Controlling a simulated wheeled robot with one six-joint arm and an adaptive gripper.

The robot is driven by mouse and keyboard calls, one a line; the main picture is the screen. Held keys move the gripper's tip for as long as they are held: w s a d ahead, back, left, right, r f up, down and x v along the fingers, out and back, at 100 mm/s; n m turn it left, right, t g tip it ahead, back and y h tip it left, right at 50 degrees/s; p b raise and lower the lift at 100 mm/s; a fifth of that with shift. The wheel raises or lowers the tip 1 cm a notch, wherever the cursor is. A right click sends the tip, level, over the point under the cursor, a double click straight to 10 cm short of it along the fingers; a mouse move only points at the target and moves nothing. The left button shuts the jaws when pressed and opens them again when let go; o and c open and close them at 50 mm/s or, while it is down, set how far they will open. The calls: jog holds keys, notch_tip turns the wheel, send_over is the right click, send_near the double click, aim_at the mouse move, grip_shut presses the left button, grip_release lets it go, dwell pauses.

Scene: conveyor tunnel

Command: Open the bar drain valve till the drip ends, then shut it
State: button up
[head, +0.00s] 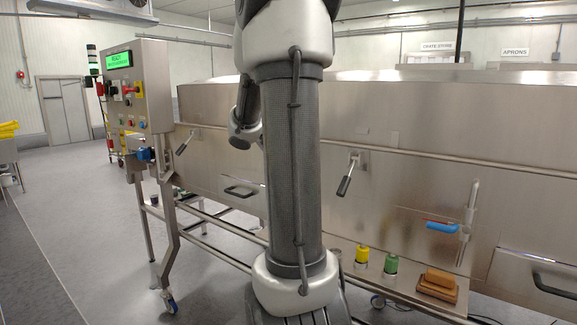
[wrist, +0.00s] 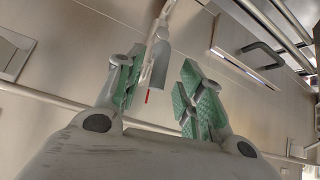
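A valve with a blue lever (head: 441,227) and a thin red strip on top sits on an upright steel pipe (head: 467,222) at the right of the steel tunnel in the head view. The lever lies about level, its free end to the left. I cannot make out a drip. My gripper (wrist: 160,88) is open in the wrist view, its green-padded fingers apart with nothing held. A pale pipe with a grey piece (wrist: 161,62) and a small red tip (wrist: 148,96) shows between and beyond the fingers. I cannot tell its distance. The head view does not show my gripper.
A control box (head: 138,87) with a green screen stands at the left. A black-gripped lever (head: 346,178) is on the tunnel wall. Open floor lies left.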

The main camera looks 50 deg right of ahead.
jog(key=v, duration=0.8)
jog(key=s+a+f+n+g+y, duration=0.1)
jog(key=s+a+f+n+y, duration=0.3)
jog(key=s+a+f+n, duration=0.35)
jog(key=s+a+n+t+y, duration=0.1)
jog(key=s+a+n+y, duration=0.1)
jog(key=a, duration=0.7)
jog(key=s+a+n+t+y, duration=0.2)
jog(key=s+a+n, duration=0.3)
jog(key=a, duration=0.5)
jog(key=shift+f+t+y, duration=0.2)
jog(key=shift+t+y, duration=0.1)
